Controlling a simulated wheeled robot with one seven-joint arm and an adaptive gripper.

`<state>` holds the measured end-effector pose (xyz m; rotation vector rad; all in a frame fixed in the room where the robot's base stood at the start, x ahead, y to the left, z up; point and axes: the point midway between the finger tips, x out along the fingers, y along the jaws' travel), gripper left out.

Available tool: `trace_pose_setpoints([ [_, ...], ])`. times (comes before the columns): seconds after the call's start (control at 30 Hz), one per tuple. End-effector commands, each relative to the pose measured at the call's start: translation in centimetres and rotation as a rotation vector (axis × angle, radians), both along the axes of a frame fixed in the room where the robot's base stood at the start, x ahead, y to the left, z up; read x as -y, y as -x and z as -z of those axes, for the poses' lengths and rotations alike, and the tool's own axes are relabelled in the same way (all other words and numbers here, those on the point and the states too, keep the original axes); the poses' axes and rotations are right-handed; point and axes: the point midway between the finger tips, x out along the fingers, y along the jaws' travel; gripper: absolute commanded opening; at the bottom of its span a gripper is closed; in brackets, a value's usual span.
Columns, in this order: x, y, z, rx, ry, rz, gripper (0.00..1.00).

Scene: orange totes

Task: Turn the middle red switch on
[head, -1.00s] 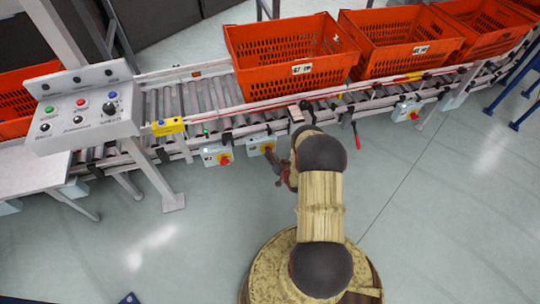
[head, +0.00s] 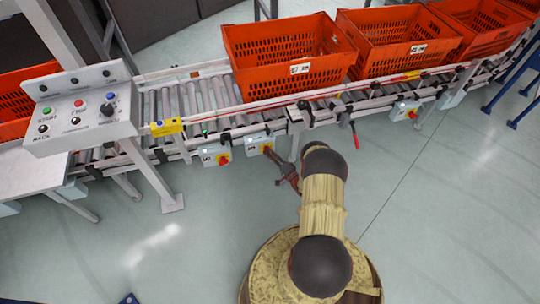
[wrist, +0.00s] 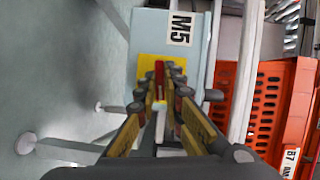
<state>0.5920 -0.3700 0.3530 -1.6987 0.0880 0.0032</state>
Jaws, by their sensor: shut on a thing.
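The middle switch box (head: 258,144) is a pale box on the near side of the conveyor, with a red knob on a yellow plate (head: 267,148). My gripper (head: 270,153) reaches up to this knob from below. In the wrist view, a box labelled M5 (wrist: 178,45) carries a yellow plate (wrist: 146,68) with a red switch (wrist: 159,78). My gripper (wrist: 163,82) has its fingers on both sides of the red switch and is shut on it. The fingers hide part of the switch, and its exact turn angle is hard to read.
Other switch boxes stand at left (head: 212,157) and right (head: 404,110). Orange totes (head: 290,68) sit on the roller conveyor (head: 190,100). A button panel (head: 82,105) stands at left. A red-handled lever (head: 356,140) hangs right of my arm. Floor in front is clear.

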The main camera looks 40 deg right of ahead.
Motion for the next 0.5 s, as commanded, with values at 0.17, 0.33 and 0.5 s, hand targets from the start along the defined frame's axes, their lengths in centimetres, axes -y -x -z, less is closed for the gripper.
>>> trace_pose_setpoints([
  [0.17, 0.76, -0.42, -0.3, 0.041, -0.068, 0.007, 0.0],
  [0.33, 0.74, -0.47, -0.32, 0.062, -0.112, 0.006, 0.0],
  [0.5, 0.75, -0.53, -0.39, 0.071, -0.129, 0.005, 0.0],
])
